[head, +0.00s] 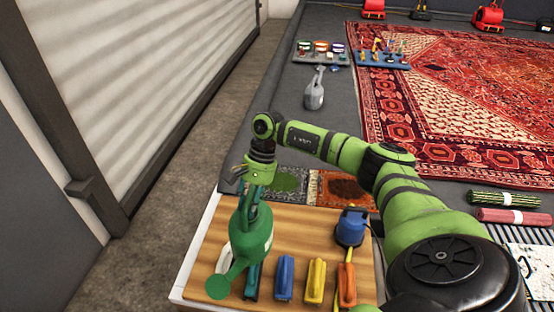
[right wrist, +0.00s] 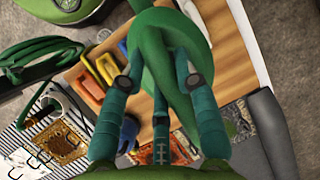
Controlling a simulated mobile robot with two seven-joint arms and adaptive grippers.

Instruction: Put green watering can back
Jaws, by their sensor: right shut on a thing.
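The green watering can (head: 252,235) is in my right gripper (head: 256,190), over the left part of a wooden board (head: 310,222). I cannot tell whether the can touches the board. My left gripper is not in view.
Blue (head: 284,278), yellow (head: 315,281) and orange (head: 346,285) brushes lie on the board, with a blue container (head: 351,226) behind. A grey watering can (head: 314,93) stands farther back, left of the large red rug (head: 450,90). Small rug pieces (head: 285,183) lie behind the board.

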